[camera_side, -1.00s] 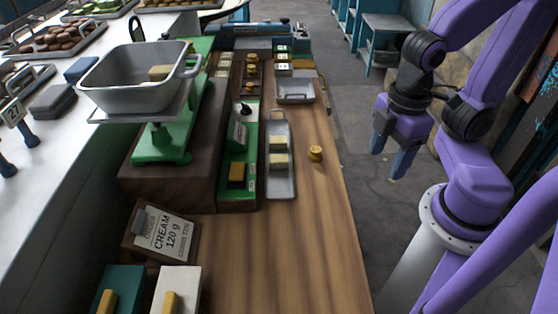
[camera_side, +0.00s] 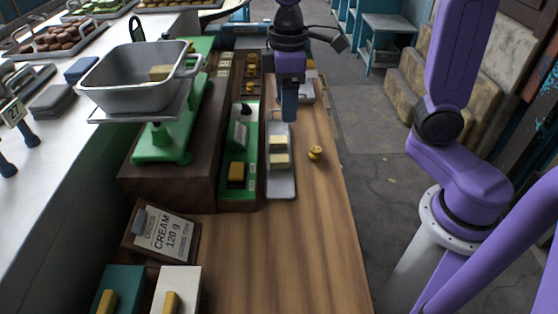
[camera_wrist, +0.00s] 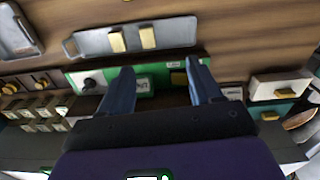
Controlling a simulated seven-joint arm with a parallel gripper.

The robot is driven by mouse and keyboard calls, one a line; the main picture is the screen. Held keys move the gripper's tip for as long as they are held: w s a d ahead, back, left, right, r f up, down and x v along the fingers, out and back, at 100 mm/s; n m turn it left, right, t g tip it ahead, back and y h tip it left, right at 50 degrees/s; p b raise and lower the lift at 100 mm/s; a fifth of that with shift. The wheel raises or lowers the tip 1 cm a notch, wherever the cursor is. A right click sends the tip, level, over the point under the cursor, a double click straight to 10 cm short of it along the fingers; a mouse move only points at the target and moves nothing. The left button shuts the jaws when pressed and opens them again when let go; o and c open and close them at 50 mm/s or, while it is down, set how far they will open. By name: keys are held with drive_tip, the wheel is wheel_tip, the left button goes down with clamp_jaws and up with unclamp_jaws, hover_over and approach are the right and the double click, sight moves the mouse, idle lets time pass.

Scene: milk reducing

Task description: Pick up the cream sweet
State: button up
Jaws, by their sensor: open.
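Two pale cream sweets lie apart on a long grey metal tray (camera_side: 282,187). The far sweet (camera_side: 277,143) and the near sweet (camera_side: 279,161) also show in the wrist view, side by side on the tray (camera_wrist: 180,32), as one sweet (camera_wrist: 117,42) and another sweet (camera_wrist: 147,38). My gripper (camera_side: 289,117) hangs fingers-down over the far end of the tray, apart from the sweets. In the wrist view my gripper (camera_wrist: 160,67) has its two fingers spread with nothing between them, and the sweets lie beyond the fingertips.
A balance scale with a grey pan (camera_side: 140,95) stands left. A green holder (camera_side: 225,195) flanks the tray. An order card reading "CREAM 120 g" (camera_side: 168,235) stands in front. The wooden counter (camera_side: 290,250) is clear at the near right.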

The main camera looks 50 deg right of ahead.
drive_tip(key=w, duration=0.3)
hover_over(279, 158)
drive_tip(key=f, duration=1.1)
drive_tip(key=shift+s+a+f, duration=0.1)
drive_tip(key=shift+a+f, duration=0.1)
drive_tip(key=shift+a, duration=0.15)
drive_tip(key=f, duration=0.2)
drive_tip(key=d+f, duration=0.1)
drive_tip(key=f, duration=0.1)
drive_tip(key=shift+f, duration=0.2)
drive_tip(key=shift+a+f, duration=0.1)
drive_tip(key=shift+f, duration=0.4)
drive_tip(key=c, duration=1.1)
